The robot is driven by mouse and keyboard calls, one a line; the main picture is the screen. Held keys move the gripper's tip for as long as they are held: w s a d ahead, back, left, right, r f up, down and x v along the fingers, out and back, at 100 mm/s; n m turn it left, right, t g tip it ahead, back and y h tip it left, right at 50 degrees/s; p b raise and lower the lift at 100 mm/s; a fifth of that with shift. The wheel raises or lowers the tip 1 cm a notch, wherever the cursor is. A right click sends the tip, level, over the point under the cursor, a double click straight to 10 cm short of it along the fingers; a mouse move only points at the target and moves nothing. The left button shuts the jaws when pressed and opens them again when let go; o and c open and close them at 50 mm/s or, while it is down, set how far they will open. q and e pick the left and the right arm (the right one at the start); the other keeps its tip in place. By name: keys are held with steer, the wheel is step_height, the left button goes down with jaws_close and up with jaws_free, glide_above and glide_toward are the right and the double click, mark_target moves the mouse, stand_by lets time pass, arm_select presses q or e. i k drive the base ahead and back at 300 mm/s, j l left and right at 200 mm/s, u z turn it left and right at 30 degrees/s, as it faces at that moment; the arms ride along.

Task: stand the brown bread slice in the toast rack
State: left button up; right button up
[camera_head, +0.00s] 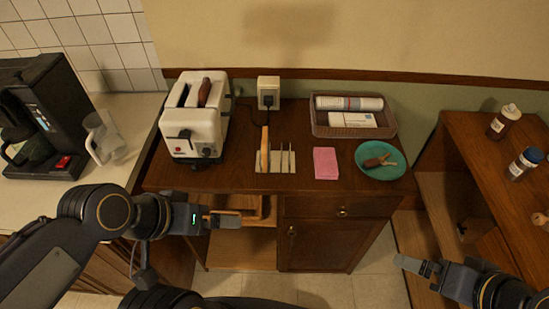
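The brown bread slice (204,92) shows as a dark brown edge sticking up from a slot of the white toaster (188,143), at the back left of the wooden counter. The toast rack (283,167) stands right of the toaster, with thin upright dividers. A lighter, tan slice (265,148) stands upright at its left end. My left gripper (236,219) is low in front of the counter, by the pulled-out drawer, apart from slice and rack. My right gripper (412,265) is at the lower right, away from the counter. Neither finger gap is clear.
A pink pad (326,163), a teal plate (391,168) with keys and a basket (391,128) are right of the rack. A wall plug (268,93) is behind. A coffee maker (62,115) stands left.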

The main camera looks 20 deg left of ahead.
mark_target(279, 162)
steer(key=i+j, duration=0.3)
steer(key=j, duration=0.15)
steer(key=i+j, duration=0.3)
steer(key=j, duration=0.15)
